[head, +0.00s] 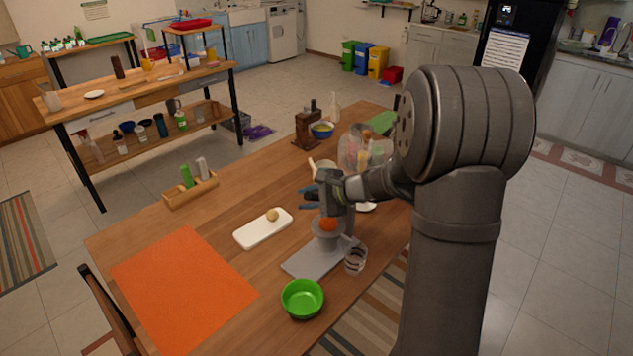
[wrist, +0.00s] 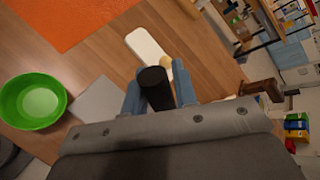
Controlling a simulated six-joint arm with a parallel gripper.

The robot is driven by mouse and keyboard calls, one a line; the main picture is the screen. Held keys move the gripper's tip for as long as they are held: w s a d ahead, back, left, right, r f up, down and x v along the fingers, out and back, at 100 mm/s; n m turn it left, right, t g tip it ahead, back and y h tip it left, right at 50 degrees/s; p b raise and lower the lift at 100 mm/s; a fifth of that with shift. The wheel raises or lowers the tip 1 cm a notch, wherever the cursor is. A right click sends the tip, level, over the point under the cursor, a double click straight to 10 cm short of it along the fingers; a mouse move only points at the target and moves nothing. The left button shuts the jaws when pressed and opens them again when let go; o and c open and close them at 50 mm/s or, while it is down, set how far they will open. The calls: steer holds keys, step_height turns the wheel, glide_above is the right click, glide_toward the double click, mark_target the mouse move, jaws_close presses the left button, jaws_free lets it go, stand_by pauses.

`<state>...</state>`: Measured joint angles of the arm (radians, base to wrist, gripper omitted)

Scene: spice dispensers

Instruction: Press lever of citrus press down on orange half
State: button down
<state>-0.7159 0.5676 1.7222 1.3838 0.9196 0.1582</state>
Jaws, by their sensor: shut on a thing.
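The citrus press (head: 303,263) stands on the wooden table, with a grey base plate and a cone-shaped bowl. The orange half (head: 328,224) shows as an orange patch on top of the bowl, partly hidden by the lever parts above it. My gripper (head: 309,198) is above and beside the press, its blue fingers shut on the lever. In the wrist view, the dark lever handle (wrist: 154,80) sits between the two blue fingers. The grey base plate (wrist: 98,104) also shows there, left of my gripper. How close the lever is to the orange half is hard to tell.
A green bowl (head: 302,300) and a clear glass (head: 355,262) stand near the press. A white board (head: 250,235) with a round tan item (head: 272,214) lies to its left. An orange mat (head: 183,290) covers the front left. A wooden rack (head: 190,190) holds dispensers farther back.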

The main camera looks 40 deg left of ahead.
steer(key=shift+s+f+n+t, duration=0.35)
steer(key=shift+s+f+t, duration=0.05)
steer(key=shift+f, duration=0.5)
steer(key=shift+s+f+n+t, duration=0.3)
steer(key=shift+s+f+t, duration=0.1)
steer(key=shift+f, duration=0.5)
steer(key=shift+s+f+n+t, duration=0.35)
steer(key=shift+s+f+t, duration=0.05)
steer(key=shift+f, duration=0.5)
steer(key=c, duration=1.1)
jaws_free()
steer(key=shift+c, duration=0.2)
steer(key=v, duration=1.7)
steer(key=shift+r, duration=0.3)
